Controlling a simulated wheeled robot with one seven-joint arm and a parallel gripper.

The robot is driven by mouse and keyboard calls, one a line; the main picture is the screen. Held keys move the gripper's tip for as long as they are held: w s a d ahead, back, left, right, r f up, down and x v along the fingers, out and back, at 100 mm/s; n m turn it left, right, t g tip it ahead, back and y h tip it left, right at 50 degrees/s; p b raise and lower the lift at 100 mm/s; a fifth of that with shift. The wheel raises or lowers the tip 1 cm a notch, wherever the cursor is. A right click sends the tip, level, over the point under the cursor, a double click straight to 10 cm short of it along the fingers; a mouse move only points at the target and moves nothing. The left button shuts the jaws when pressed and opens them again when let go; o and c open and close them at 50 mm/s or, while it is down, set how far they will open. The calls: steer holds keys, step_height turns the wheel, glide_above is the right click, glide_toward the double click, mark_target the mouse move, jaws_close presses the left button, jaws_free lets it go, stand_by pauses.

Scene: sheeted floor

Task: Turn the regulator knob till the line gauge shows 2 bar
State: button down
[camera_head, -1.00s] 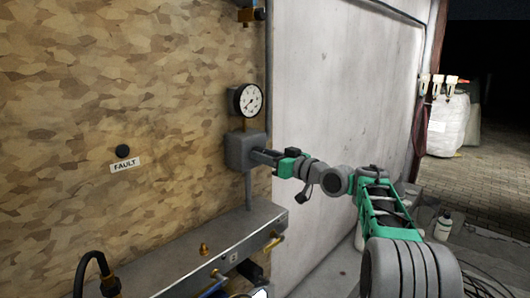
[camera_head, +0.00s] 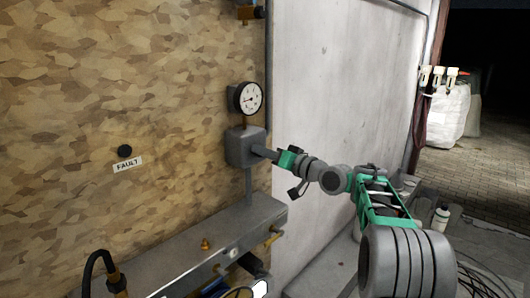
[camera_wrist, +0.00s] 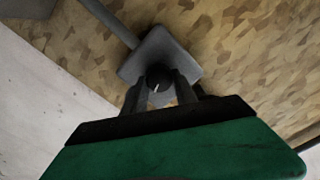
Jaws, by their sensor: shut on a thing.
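The regulator is a grey box (camera_head: 246,147) on the camouflage-patterned wall, with the line gauge (camera_head: 247,98), a round white dial in a black case, just above it. The dial's needle and numbers are too small to read surely. The dark round regulator knob (camera_wrist: 158,77) carries a pale mark and sits on the regulator's face in the wrist view. My gripper (camera_wrist: 161,92) has its two fingers on either side of the knob and is shut on it. In the head view my gripper (camera_head: 268,153) reaches the regulator from the right and hides the knob.
A metal ledge (camera_head: 215,240) with small brass fittings runs below the regulator. A FAULT label (camera_head: 126,165) under a black button is on the wall to the left. A pale wall panel (camera_head: 325,90) stands behind my arm. White bottles are on the right.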

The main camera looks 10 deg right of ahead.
steer(key=shift+r, duration=0.1)
steer(key=c, duration=1)
jaws_free()
steer(key=b+v, duration=0.2)
steer(key=v, duration=0.5)
steer(key=shift+s+d, duration=0.25)
